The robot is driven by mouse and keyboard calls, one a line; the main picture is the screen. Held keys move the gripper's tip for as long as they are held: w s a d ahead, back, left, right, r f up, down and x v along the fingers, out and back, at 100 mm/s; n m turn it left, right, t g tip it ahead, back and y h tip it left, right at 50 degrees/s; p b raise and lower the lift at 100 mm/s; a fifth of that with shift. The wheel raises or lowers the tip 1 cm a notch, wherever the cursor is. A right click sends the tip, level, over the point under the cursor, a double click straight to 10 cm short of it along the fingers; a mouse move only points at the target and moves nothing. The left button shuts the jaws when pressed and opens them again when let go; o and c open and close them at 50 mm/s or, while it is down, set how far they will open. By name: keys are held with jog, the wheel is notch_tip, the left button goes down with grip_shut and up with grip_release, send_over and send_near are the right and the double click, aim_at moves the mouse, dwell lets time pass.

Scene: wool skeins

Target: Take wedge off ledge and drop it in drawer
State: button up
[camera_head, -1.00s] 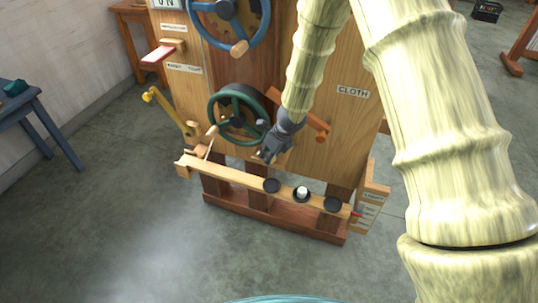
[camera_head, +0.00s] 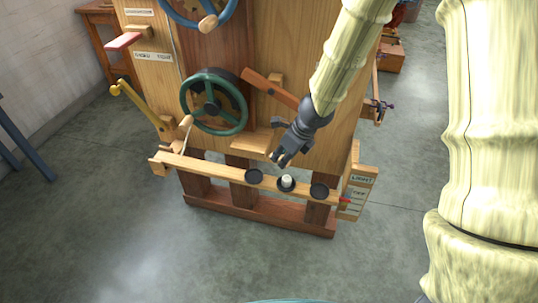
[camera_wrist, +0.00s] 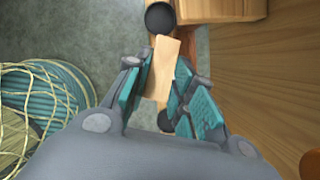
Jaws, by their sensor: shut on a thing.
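My gripper (camera_head: 283,158) is in front of the wooden cabinet, right of the green wheel and above the beam with black cups. In the wrist view its teal-padded fingers (camera_wrist: 160,92) are shut on a pale wooden wedge (camera_wrist: 161,68). The wedge sticks out past the fingertips; in the head view I cannot make it out. A small wooden ledge (camera_head: 254,143) juts from the cabinet just left of my gripper, apart from it. It seems to show at the top of the wrist view (camera_wrist: 225,10). I cannot make out an open drawer.
The beam (camera_head: 205,167) crosses low, bearing black cups (camera_head: 254,176), one with a white object (camera_head: 287,181). The green wheel (camera_head: 187,98) and an orange-brown lever (camera_head: 268,87) are close by. A teal coil under yellow netting (camera_wrist: 70,85) lies left in the wrist view. The front floor is clear.

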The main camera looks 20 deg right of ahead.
jog(key=shift+s+d+b, duration=0.3)
jog(key=shift+s+d, duration=0.3)
jog(key=shift+s, duration=0.35)
jog(key=shift+s+d+b, duration=0.3)
jog(key=shift+s+d, duration=0.3)
jog(key=shift+s, duration=0.3)
jog(key=shift+w+a, duration=0.1)
